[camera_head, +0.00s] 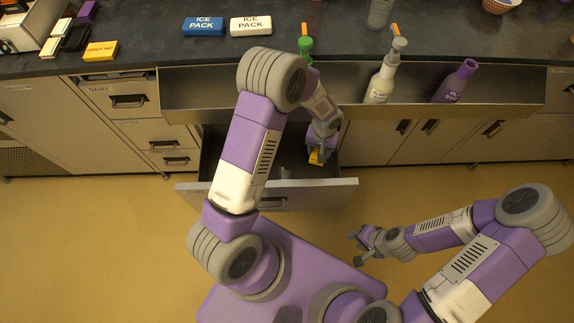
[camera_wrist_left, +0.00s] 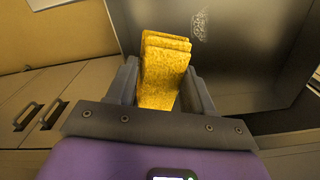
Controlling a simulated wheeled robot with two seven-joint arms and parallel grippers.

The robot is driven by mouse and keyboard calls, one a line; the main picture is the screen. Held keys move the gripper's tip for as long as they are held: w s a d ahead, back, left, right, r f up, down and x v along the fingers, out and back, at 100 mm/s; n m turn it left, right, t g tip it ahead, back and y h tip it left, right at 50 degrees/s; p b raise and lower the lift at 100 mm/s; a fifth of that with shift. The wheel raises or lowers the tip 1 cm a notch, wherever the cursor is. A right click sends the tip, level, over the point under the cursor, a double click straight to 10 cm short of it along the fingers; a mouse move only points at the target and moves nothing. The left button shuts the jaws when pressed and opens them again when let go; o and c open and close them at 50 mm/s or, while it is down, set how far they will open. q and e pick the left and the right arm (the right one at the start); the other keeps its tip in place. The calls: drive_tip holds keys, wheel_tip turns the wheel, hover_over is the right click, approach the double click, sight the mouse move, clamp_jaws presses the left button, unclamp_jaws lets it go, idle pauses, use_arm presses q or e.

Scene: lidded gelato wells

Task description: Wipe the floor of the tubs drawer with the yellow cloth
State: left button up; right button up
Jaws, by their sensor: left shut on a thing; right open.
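The yellow cloth (camera_head: 315,158) is folded and held in my left gripper (camera_head: 318,150), which is shut on it. In the left wrist view the cloth (camera_wrist_left: 164,70) stands out between the two fingers, over a dark floor with a pale speckled mark (camera_wrist_left: 200,24). The open drawer (camera_head: 350,183) has a grey front and a dark floor (camera_head: 290,158); my left gripper is inside its outline, at the right. I cannot tell whether the cloth touches the floor. My right gripper (camera_head: 360,246) is open and empty, in front of the drawer and to its right.
A long rail (camera_head: 190,92) along the counter front holds a green-topped bottle (camera_head: 305,46), a white-labelled bottle (camera_head: 384,80) and a purple bottle (camera_head: 456,82). Blue (camera_head: 203,27) and white (camera_head: 250,26) ice packs lie on the dark counter. Yellow floor is clear at the left.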

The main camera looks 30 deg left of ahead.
use_arm(q)
drive_tip(key=a+f+n+b, duration=0.1)
drive_tip(key=a+f, duration=0.3)
drive_tip(key=f, duration=0.3)
drive_tip(key=a+f+n, duration=0.1)
drive_tip(key=a+f, duration=0.3)
drive_tip(key=f, duration=0.3)
drive_tip(key=n+b, duration=0.1)
drive_tip(key=n, duration=0.1)
approach(285, 172)
drive_tip(key=s+d, duration=0.2)
drive_tip(key=f+b, duration=0.2)
drive_tip(key=f, duration=0.1)
drive_tip(key=f+b, duration=0.2)
drive_tip(key=shift+a+f, duration=0.1)
drive_tip(key=shift+a, duration=0.15)
drive_tip(key=shift+w+a+b, duration=0.3)
drive_tip(key=shift+w+b, duration=0.15)
drive_tip(key=shift+w+a+r+b, duration=0.3)
drive_tip(key=shift+w+a+b, duration=0.05)
drive_tip(key=shift+w, duration=0.2)
drive_tip(key=shift+f+b, duration=0.7)
drive_tip(key=shift+f, duration=0.1)
